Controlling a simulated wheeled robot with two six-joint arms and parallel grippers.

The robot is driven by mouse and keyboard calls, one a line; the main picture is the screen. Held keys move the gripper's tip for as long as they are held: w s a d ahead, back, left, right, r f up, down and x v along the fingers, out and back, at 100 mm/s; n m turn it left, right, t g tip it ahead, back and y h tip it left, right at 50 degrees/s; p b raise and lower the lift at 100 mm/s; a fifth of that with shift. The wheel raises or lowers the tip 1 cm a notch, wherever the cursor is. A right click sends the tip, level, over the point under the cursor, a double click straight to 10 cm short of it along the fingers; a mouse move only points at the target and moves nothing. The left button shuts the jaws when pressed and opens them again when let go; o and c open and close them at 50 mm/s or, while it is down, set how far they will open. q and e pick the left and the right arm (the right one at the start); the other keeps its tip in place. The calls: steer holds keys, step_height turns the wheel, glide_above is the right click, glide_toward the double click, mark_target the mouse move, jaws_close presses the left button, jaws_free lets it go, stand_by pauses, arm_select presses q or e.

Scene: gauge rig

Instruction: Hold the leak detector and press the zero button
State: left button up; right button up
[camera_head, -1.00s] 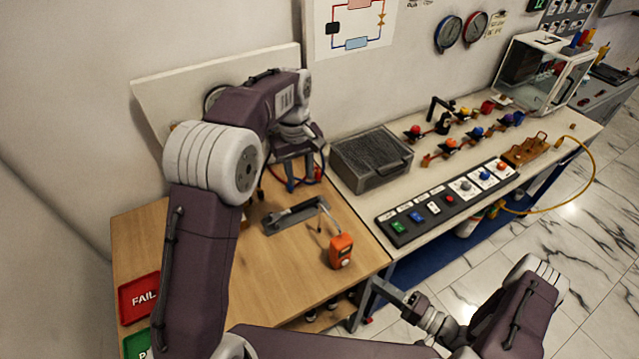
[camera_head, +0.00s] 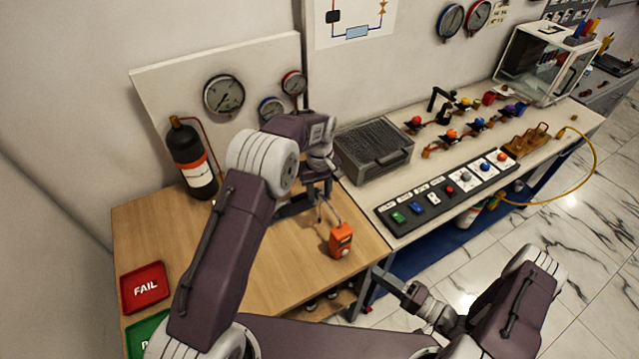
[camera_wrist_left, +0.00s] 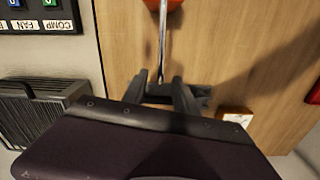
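The leak detector (camera_head: 341,240), a small orange handheld unit with a thin metal probe, stands on the wooden bench near its right front edge. A small pale round spot shows low on its face; I cannot tell if it is the zero button. My left gripper (camera_head: 321,202) is just behind the detector, pointing down over its probe. In the left wrist view the fingers (camera_wrist_left: 160,88) are apart, with the probe (camera_wrist_left: 161,45) running between them and the orange body (camera_wrist_left: 163,5) at the top edge. My right gripper (camera_head: 384,276) hangs beyond the bench edge, its fingers unclear.
A red FAIL tray (camera_head: 144,287) and a green tray (camera_head: 150,335) lie at left. A black bottle (camera_head: 192,160) stands by the gauge panel (camera_head: 255,70). A grey case (camera_head: 373,153) and a button strip (camera_head: 450,190) are on the right bench.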

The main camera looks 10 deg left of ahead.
arm_select(q)
steer(key=shift+f, duration=0.3)
steer(key=shift+c, duration=0.2)
jaws_close()
stand_by(1.0)
arm_select(e)
jaws_close()
stand_by(1.5)
